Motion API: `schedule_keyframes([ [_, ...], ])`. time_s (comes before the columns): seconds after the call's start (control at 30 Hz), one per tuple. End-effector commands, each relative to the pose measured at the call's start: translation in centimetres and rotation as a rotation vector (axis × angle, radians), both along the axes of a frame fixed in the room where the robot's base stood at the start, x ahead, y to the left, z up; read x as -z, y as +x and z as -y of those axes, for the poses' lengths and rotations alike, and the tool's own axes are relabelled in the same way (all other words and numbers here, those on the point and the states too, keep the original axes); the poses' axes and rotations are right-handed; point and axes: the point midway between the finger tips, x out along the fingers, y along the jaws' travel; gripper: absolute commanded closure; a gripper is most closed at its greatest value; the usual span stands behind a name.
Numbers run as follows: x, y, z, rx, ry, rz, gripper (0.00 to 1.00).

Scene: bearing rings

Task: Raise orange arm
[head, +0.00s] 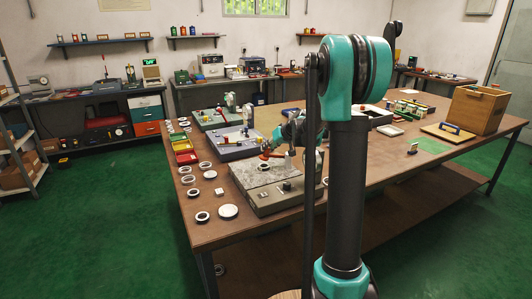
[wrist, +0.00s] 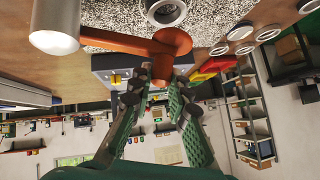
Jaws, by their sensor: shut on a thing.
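The orange arm (head: 270,156) sits above the grey speckled plate (head: 262,176) of the nearest instrument on the table. In the wrist view the orange arm (wrist: 130,43) runs from a pale metal cylinder (wrist: 56,25) to a round orange end. My gripper (wrist: 162,84) is shut on the narrow orange part beyond that round end. A dark-bored metal ring (wrist: 165,11) lies on the plate close to the orange end.
Several light rings (head: 205,166) and the red and yellow trays (head: 184,151) lie left of the instrument. Other grey instruments (head: 237,143) stand behind it. A wooden box (head: 477,116) stands at the table's right. The table's front left corner is mostly clear.

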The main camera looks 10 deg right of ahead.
Motion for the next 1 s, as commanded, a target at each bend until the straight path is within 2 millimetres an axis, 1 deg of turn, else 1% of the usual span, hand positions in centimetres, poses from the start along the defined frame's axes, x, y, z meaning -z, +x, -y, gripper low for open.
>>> schedule_keyframes([
  [0.03, -0.4, 0.2, 0.6, 0.005, 0.043, -0.013, 1.00],
  [0.23, -1.8, 0.7, 2.0, 0.003, 0.222, -0.072, 1.00],
  [0.4, -2.8, 1.1, 3.2, 0.003, 0.210, -0.068, 1.00],
  [0.6, -3.5, 1.6, 5.0, 0.004, 0.207, -0.066, 1.00],
  [0.8, -3.7, 2.0, 6.5, 0.006, 0.202, -0.068, 1.00],
  [1.0, -3.7, 2.3, 7.5, 0.007, 0.201, -0.068, 1.00],
])
